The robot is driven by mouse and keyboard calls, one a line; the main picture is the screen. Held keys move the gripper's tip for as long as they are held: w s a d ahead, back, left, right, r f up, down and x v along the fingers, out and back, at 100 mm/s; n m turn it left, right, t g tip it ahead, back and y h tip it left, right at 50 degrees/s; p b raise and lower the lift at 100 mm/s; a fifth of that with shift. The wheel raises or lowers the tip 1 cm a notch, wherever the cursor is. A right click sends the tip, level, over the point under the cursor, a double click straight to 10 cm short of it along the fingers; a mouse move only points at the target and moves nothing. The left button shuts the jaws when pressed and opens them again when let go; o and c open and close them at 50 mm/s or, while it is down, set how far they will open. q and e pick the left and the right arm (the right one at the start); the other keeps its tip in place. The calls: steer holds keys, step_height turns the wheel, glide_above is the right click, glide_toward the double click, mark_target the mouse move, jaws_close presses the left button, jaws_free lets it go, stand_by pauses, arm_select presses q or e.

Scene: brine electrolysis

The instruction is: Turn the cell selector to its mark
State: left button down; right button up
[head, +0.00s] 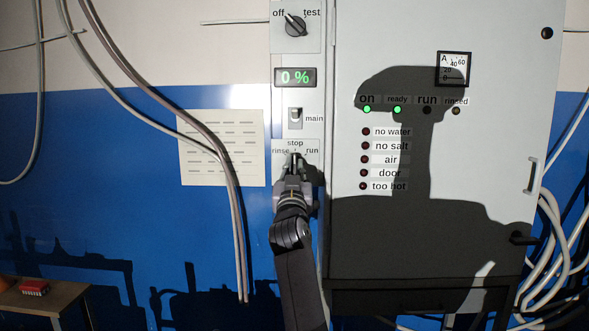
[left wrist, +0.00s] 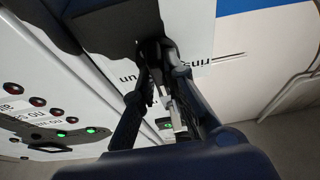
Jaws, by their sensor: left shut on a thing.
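The cell selector (head: 295,155) is a small dark knob on the narrow grey panel, with the labels "rinse" to its left, "stop" above and "run" to its right. My left gripper (head: 294,164) reaches up from below and is shut on the knob, covering most of it. In the left wrist view my left gripper's fingers (left wrist: 158,82) close around the dark knob, beside the upside-down labels. The gripper hides the pointer, so I cannot tell exactly which label it faces. My right gripper is in neither view.
Above are the "main" switch (head: 295,118), a display (head: 295,77) reading 0 % and an off/test knob (head: 296,24). The cabinet (head: 480,150) on the right has lit green "on" and "ready" lamps and a dark "run" lamp. Cables (head: 160,115) hang at the left.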

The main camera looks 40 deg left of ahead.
arm_select(q)
steer(key=shift+f, duration=0.1)
steer(key=c, duration=1.7)
jaws_free()
steer(key=shift+o, duration=0.3)
steer(key=v, duration=1.2)
